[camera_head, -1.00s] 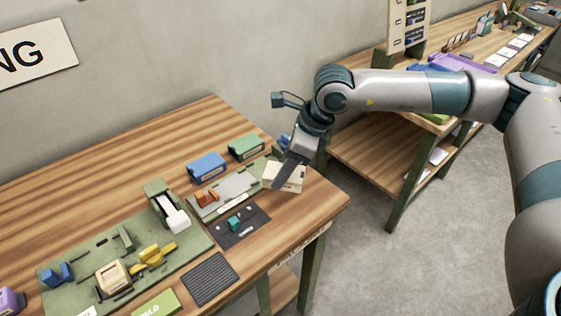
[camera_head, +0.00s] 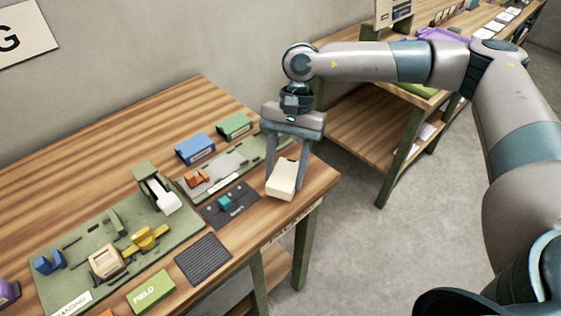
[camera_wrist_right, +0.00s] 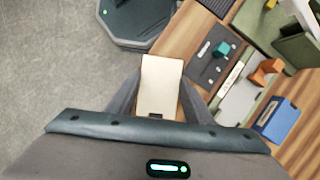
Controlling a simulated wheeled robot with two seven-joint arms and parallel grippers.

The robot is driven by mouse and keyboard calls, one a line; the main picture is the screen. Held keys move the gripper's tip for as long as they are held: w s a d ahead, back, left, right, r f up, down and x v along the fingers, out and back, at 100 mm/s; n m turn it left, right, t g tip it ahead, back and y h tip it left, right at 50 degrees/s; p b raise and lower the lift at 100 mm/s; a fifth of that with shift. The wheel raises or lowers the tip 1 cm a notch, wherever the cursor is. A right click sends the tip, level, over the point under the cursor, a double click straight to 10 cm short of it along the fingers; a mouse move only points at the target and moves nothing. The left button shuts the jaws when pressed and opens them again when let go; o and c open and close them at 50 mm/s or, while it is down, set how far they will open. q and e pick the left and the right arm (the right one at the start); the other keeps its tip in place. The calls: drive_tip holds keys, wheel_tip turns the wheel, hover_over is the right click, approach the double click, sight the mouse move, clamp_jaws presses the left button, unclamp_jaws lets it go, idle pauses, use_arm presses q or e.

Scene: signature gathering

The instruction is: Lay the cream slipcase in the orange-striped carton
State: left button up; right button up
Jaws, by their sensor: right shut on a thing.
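The cream slipcase (camera_head: 283,180) is held between the fingers of my right gripper (camera_head: 285,178), at the right end of the near wooden table. It also shows between the fingers in the right wrist view (camera_wrist_right: 161,85). My right gripper is shut on it and points down; whether the slipcase touches the table top cannot be told. No orange-striped carton can be made out in these frames. My left gripper is not in view.
Near the slipcase are a dark mat (camera_head: 231,205) with a teal piece, a green tray (camera_head: 262,153), a blue box (camera_head: 195,149) and a green box (camera_head: 234,126). A second table (camera_head: 357,150) with a lower shelf stands behind at right. Floor lies between.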

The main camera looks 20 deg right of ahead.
sight(293, 187)
drive_tip(key=s+n, duration=0.1)
drive_tip(key=n+h, duration=0.1)
drive_tip(key=n, duration=0.1)
drive_tip(key=s+n+h, duration=0.1)
drive_tip(key=n, duration=0.1)
drive_tip(key=shift+s+f+g, duration=0.2)
drive_tip(key=shift+s+g, duration=0.1)
drive_tip(key=shift+g, duration=0.1)
drive_tip(key=s+n, duration=0.1)
drive_tip(key=n+h, duration=0.1)
drive_tip(key=n, duration=0.1)
drive_tip(key=shift+s+n, duration=0.3)
drive_tip(key=shift+s, duration=0.05)
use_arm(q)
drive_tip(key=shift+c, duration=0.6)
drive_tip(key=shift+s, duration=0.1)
use_arm(e)
drive_tip(key=shift+f, duration=0.1)
